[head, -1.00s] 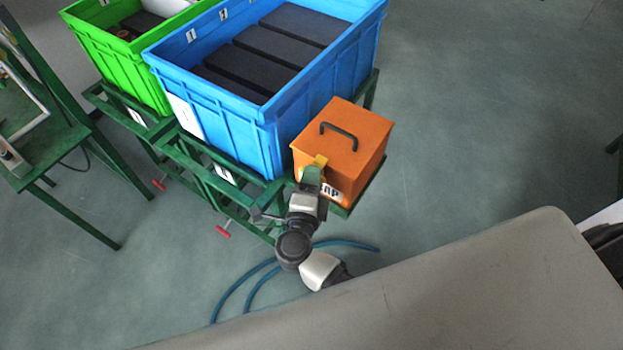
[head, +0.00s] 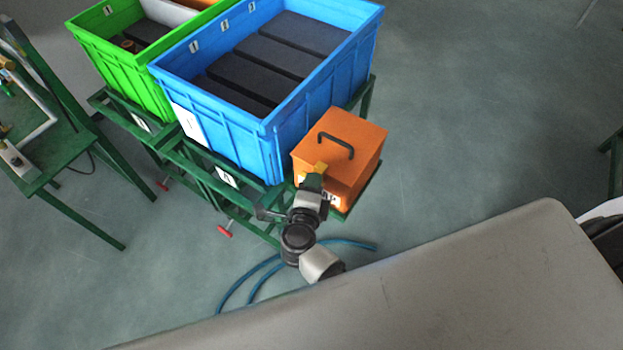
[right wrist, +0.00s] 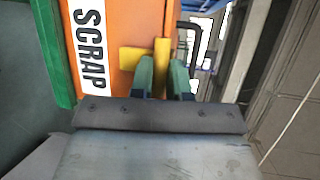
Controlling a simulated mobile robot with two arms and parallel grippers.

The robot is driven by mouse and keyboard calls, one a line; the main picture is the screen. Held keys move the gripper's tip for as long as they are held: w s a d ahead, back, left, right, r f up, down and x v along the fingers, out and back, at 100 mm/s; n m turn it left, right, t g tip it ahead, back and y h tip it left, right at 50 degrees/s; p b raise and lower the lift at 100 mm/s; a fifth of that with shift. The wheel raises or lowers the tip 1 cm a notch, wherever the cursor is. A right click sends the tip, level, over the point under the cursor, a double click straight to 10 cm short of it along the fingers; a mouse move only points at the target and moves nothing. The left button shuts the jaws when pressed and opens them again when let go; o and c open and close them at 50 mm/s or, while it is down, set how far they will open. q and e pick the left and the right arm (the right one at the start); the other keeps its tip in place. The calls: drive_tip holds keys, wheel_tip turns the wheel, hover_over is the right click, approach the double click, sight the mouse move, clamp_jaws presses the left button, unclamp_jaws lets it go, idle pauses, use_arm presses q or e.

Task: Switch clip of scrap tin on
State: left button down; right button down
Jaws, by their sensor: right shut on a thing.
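The scrap tin (head: 345,140) is an orange box with a black lid handle, standing on the green frame beside the blue crate in the head view. Its SCRAP label shows in the right wrist view, where the tin's side (right wrist: 118,25) fills the upper left. The yellow clip (head: 320,168) is on the tin's front near the lid edge; it also shows in the right wrist view (right wrist: 160,62). My right gripper (right wrist: 163,78) is shut on the clip, its green fingers on either side of the upright yellow part. My left gripper is not in view.
A blue crate (head: 225,143) with black blocks stands beside the tin, and a green crate (head: 120,72) is behind it. A green table (head: 60,150) is at left. Blue hoses (head: 245,285) lie on the floor near my right arm. Open floor lies at right.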

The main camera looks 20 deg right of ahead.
drive_tip(key=c, duration=1.1)
unclamp_jaws()
drive_tip(key=b+v, duration=0.2)
drive_tip(key=v, duration=0.9)
drive_tip(key=shift+w, duration=0.1)
